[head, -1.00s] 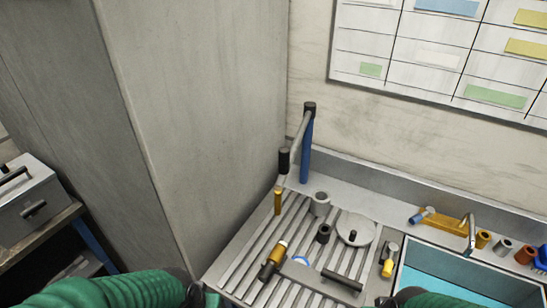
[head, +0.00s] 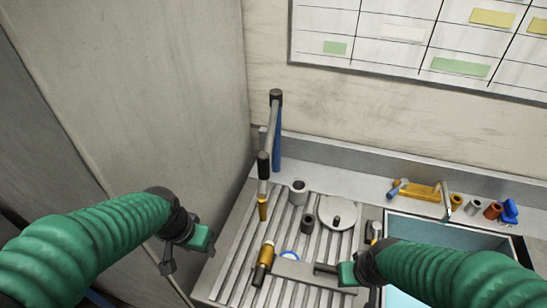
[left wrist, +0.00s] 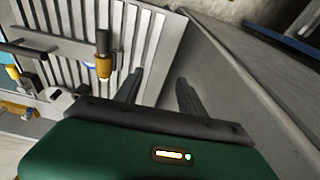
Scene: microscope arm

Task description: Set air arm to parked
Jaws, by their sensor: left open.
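The air arm stands at the back left of the slatted bench in the head view: a blue post (head: 277,145) with a black cap, a grey link running to a black joint (head: 263,165), and a gold end piece (head: 262,209) hanging low. My left gripper (head: 190,260) is left of the bench's slats, in front of the air arm and apart from it. It is open and empty, with both fingers (left wrist: 160,88) apart in the left wrist view.
A gold-and-black cylinder (head: 264,264) lies on the slats; it also shows in the left wrist view (left wrist: 103,60). A grey cup (head: 298,192), a dark cup (head: 308,223) and a round plate (head: 337,212) stand behind. A blue-lined basin (head: 430,232) is right. A grey wall (head: 150,110) bounds the left.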

